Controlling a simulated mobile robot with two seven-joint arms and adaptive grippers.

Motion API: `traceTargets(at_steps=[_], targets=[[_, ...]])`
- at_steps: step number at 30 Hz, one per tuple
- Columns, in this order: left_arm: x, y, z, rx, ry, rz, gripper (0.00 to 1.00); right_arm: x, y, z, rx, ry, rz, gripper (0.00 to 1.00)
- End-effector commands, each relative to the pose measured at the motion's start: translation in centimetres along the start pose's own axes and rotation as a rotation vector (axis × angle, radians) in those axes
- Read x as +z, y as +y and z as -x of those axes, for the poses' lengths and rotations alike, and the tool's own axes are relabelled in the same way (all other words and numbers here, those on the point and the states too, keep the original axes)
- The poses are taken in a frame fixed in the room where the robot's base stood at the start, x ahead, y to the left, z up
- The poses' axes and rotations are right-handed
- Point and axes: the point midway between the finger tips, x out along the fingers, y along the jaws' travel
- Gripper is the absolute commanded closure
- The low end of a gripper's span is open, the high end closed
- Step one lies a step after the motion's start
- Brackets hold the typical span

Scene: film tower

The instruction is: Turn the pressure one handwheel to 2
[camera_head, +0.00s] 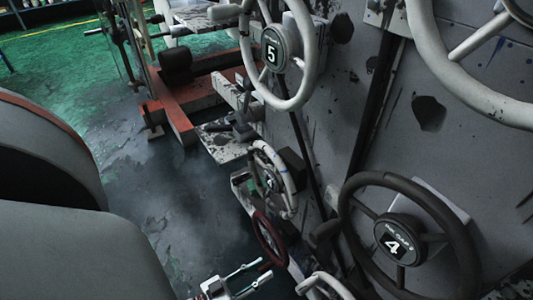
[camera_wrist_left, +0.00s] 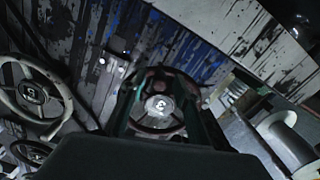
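Several handwheels stand on the grey panel; I cannot read which one is named pressure one. In the head view a light wheel marked 5 (camera_head: 310,62) is at upper centre and a dark wheel marked 4 (camera_head: 471,245) at lower right. A smaller light wheel (camera_head: 288,178) and a red wheel (camera_head: 262,236) sit lower down. My left gripper (camera_head: 252,276) is at the bottom centre, fingers apart, below the red wheel. In the left wrist view a wheel whose hub (camera_wrist_left: 160,105) seems to read 3 lies ahead between the spread fingers. Contact is not visible. My right gripper is out of view.
Another light wheel (camera_head: 322,285) is at the bottom edge, close right of my left gripper. A large light wheel (camera_head: 468,45) is at upper right. A pale spool-like cylinder (camera_wrist_left: 290,140) is at right in the wrist view. Open dark floor (camera_head: 165,215) lies left.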

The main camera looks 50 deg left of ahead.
Motion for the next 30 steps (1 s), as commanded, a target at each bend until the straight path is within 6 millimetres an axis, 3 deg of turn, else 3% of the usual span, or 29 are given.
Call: traceTargets(at_steps=[6, 15, 19, 30], targets=[[0.0, 0.0, -1.9, -0.001, 0.000, 0.002, 0.69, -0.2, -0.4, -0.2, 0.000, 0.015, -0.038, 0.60], [0.0, 0.0, -2.1, -0.001, 0.000, 0.002, 0.69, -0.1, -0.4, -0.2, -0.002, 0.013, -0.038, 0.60], [0.0, 0.0, -2.1, 0.000, 0.000, 0.002, 1.00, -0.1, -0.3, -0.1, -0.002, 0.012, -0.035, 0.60], [-0.1, 0.3, -2.2, 0.000, 0.001, 0.029, 1.00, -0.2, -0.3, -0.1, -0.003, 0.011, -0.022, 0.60]])
